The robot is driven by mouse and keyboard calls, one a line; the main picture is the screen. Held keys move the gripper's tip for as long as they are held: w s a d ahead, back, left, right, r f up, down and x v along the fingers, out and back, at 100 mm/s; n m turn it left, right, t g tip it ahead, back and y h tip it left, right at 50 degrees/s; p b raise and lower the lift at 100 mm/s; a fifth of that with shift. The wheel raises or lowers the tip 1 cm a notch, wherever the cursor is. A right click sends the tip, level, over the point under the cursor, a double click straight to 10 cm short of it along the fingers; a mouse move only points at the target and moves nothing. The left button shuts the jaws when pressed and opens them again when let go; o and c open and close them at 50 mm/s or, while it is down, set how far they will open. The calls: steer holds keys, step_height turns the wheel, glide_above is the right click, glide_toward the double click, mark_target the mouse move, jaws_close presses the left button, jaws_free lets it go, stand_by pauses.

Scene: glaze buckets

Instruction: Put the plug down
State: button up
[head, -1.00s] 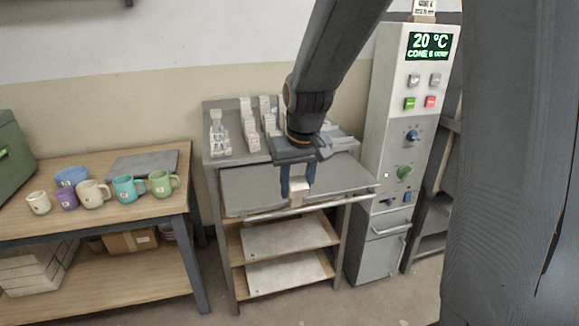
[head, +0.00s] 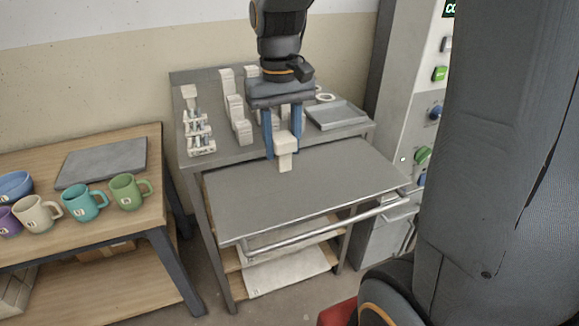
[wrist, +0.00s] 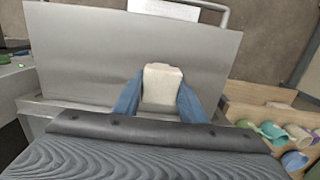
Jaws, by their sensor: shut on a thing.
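The plug (head: 286,148) is a small cream-white block with a narrower lower part. My gripper (head: 284,148) is shut on it, with one blue finger on each side. In the head view the plug shows over the back part of the grey pull-out shelf (head: 300,200); I cannot tell whether it touches the surface. In the wrist view the plug (wrist: 162,85) sits upright between the blue fingers, with the shelf (wrist: 90,60) beyond it. The faces under the fingers are hidden.
White stepped stands (head: 236,110) and a rack with small cones (head: 198,125) stand on the cart's back ledge, with a shallow grey tray (head: 337,114) at right. Mugs (head: 126,192) stand on the wooden table at left. A control cabinet (head: 425,100) stands at right. The shelf's front is clear.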

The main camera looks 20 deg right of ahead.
mark_target(282, 167)
steer(key=shift+f+p, duration=0.3)
steer(key=shift+f, duration=3.2)
steer(key=o, duration=1.1)
steer(key=shift+r, duration=0.15)
steer(key=r, duration=0.4)
steer(key=r+b, duration=0.1)
steer(key=r, duration=0.6)
steer(key=shift+w+r, duration=0.3)
steer(key=shift+r, duration=0.1)
